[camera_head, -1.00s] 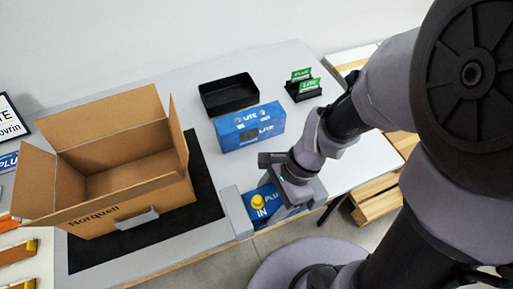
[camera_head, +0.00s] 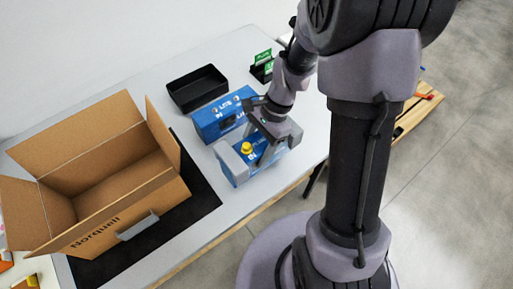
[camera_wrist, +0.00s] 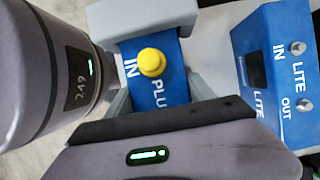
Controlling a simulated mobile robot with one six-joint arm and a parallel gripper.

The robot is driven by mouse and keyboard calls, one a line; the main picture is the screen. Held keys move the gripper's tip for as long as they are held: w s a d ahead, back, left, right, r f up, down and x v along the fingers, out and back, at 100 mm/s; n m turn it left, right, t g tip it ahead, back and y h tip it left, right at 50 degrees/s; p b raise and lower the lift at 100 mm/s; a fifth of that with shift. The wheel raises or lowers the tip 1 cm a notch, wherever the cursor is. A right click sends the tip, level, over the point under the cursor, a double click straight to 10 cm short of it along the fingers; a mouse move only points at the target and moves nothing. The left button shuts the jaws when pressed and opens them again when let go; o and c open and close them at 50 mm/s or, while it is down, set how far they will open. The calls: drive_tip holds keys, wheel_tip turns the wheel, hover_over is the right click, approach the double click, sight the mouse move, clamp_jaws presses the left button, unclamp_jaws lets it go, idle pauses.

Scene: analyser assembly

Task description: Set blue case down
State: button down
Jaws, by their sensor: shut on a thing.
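The blue case (camera_head: 247,158) has grey ends, a yellow knob and the words IN and PLUS on its blue face. My gripper (camera_head: 266,150) is shut on it, with a finger on either side of the case. In the wrist view the case (camera_wrist: 138,72) sits between my fingers, its lower part hidden by the gripper body. It is over the table near the front edge, in front of the blue LITE unit (camera_head: 207,126). I cannot tell whether its underside touches the table.
The LITE unit stands close behind the case. A black tray (camera_head: 200,102) lies further back, with a black holder of green cards (camera_head: 263,58) to its right. An open cardboard box (camera_head: 120,205) stands on a black mat (camera_head: 205,195) to the left. Bare tabletop (camera_head: 308,120) shows on the right.

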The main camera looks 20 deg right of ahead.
drive_tip(key=shift+w+d, duration=0.5)
drive_tip(key=shift+w, duration=0.35)
drive_tip(key=shift+f+b, duration=1.15)
drive_tip(key=shift+f, duration=0.65)
drive_tip(key=shift+f, duration=0.2)
drive_tip(key=shift+c, duration=1.8)
unclamp_jaws()
drive_tip(key=shift+r, duration=0.15)
